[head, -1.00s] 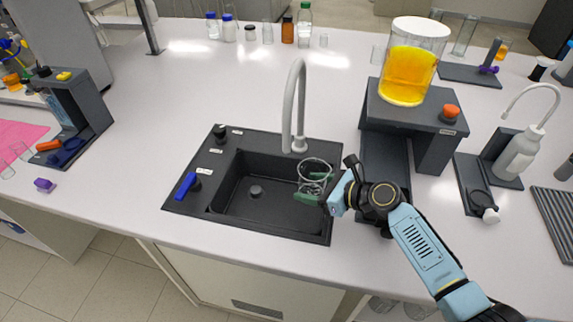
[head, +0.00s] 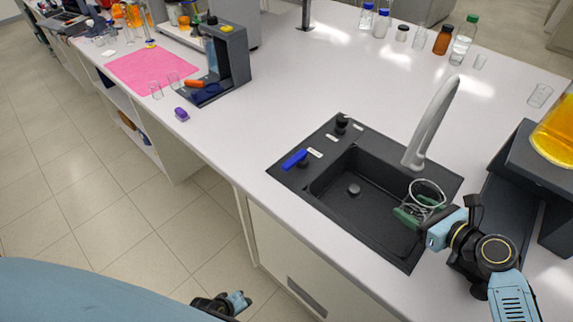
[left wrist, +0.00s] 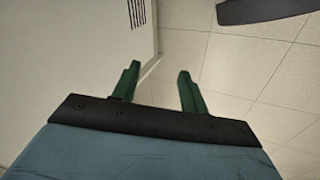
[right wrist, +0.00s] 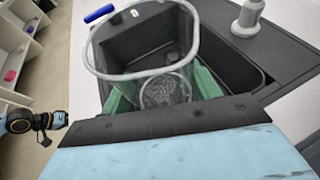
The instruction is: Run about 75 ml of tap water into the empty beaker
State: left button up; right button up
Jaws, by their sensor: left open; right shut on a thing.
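A clear glass beaker (head: 424,198) is held by my right gripper (head: 418,214) over the right part of the dark sink (head: 343,196). In the right wrist view the beaker (right wrist: 146,74) looks empty, upright between the green fingers. The blue lever handle (head: 294,159) is on the sink's left rim and also shows in the right wrist view (right wrist: 98,13). My left gripper (left wrist: 157,80) is open and empty, low in front of the bench.
A dark stand with a yellow-filled vessel (head: 557,132) is right of the sink. Bottles (head: 443,40) stand at the back. A dark rig (head: 220,62) and a pink mat (head: 150,75) lie to the left.

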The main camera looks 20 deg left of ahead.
pick_arm(q)
jog(key=w+a+r+n+t, duration=0.1)
jog(key=w+r+n+t, duration=0.1)
jog(key=w+r+n, duration=0.3)
jog(key=w+a+r+n+t+h, duration=0.1)
jog(key=w+r+n+t, duration=0.1)
jog(key=w+r+n, duration=0.4)
jog(key=w+a+r+n+t+h, duration=0.1)
jog(key=w+r+n, duration=0.4)
jog(key=r, duration=0.9)
jog(key=shift+w+n+t, duration=0.4)
jog(key=shift+w+t, duration=0.2)
jog(key=shift+w, duration=0.4)
jog(key=n+t+h, duration=0.1)
jog(key=n+t, duration=0.1)
jog(key=n, duration=0.2)
send_near(288, 164)
jog(key=s+a, duration=0.2)
jog(key=s, duration=0.1)
jog(key=shift+h, duration=0.3)
jog(key=x, duration=0.7)
jog(key=r+x, duration=0.1)
jog(key=x, duration=0.3)
jog(key=shift+w+d+f, duration=0.1)
jog(key=shift+w+d, duration=0.2)
grip_shut()
